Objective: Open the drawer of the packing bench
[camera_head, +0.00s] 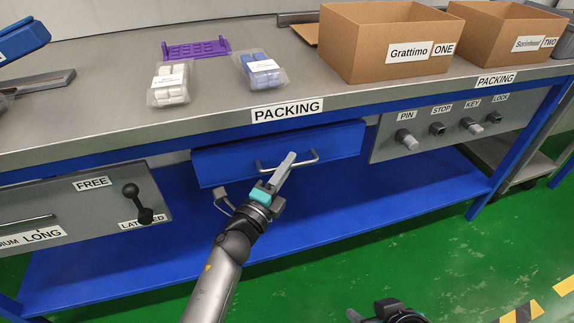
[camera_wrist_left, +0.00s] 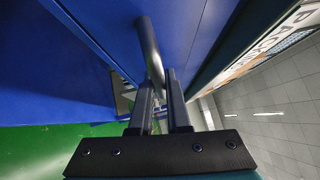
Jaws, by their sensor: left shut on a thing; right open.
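The packing bench (camera_head: 110,125) has a blue drawer (camera_head: 230,160) under its front edge, below the PACKING label. The drawer has a grey bar handle (camera_head: 308,157). My left gripper (camera_head: 286,165) is shut on the handle near its middle. In the left wrist view the handle (camera_wrist_left: 149,45) runs down between the fingertips of my left gripper (camera_wrist_left: 159,80), against the blue drawer front (camera_wrist_left: 170,20). I cannot tell exactly how far out the drawer stands. My right gripper (camera_head: 388,313) is open and empty at the bottom edge, partly cut off.
Left of the drawer is a grey panel (camera_head: 90,205) with a dark lever (camera_head: 138,202) between FREE and LATCHED labels. Right is a panel with several knobs (camera_head: 405,140). Cartons (camera_head: 375,60), bagged parts (camera_head: 168,88) and a purple rack (camera_head: 195,49) stand on top. A blue shelf (camera_head: 350,205) lies below.

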